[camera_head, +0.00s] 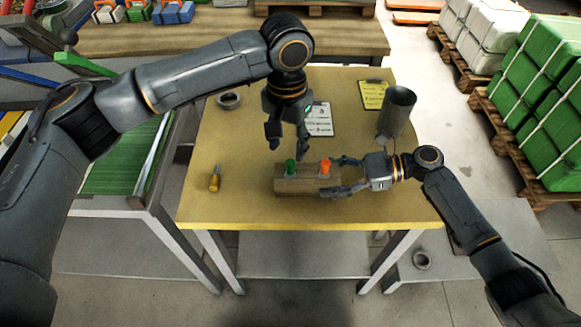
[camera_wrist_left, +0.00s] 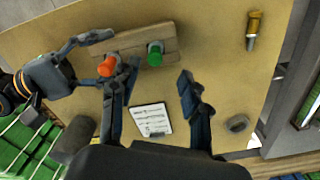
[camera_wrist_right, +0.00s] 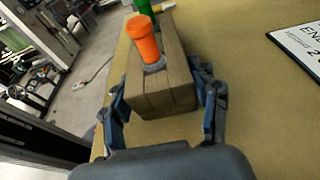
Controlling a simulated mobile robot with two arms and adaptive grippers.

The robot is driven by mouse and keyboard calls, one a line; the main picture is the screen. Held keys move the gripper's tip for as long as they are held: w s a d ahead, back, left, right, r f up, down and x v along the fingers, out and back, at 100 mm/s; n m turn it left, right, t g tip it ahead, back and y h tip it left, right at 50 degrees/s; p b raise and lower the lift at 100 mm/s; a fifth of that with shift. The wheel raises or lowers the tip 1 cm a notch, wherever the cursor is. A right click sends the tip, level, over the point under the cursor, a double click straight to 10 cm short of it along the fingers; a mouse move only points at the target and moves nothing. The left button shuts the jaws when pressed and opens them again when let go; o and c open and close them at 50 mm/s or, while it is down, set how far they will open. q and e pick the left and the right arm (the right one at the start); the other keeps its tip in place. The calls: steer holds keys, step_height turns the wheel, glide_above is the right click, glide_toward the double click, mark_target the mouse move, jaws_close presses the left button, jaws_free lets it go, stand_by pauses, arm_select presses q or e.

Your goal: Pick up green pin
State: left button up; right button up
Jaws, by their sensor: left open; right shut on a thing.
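The green pin (camera_head: 291,166) stands upright in the left end of a wooden block (camera_head: 300,187) on the table; it also shows in the left wrist view (camera_wrist_left: 155,56). An orange pin (camera_head: 324,167) stands in the block's right end. My left gripper (camera_head: 288,146) is open and empty, just above and behind the green pin. In the left wrist view the green pin lies ahead of the gap between its fingers. My right gripper (camera_head: 335,177) is shut on the right end of the wooden block, with a finger on each side, as the right wrist view (camera_wrist_right: 158,90) shows.
A yellow pin (camera_head: 214,179) lies left on the table. A grey ring (camera_head: 229,100), a white sheet (camera_head: 319,119), a yellow sheet (camera_head: 374,94) and a dark cylinder (camera_head: 397,112) are farther back. The table front (camera_head: 300,217) is clear.

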mark_target(291, 161)
arm_select(q)
steer(key=shift+s+d+f, duration=0.1)
steer(key=shift+d+f, duration=0.1)
steer(key=shift+f, duration=1.55)
steer(key=shift+d+f, duration=0.15)
steer(key=shift+f, duration=1.6)
jaws_close()
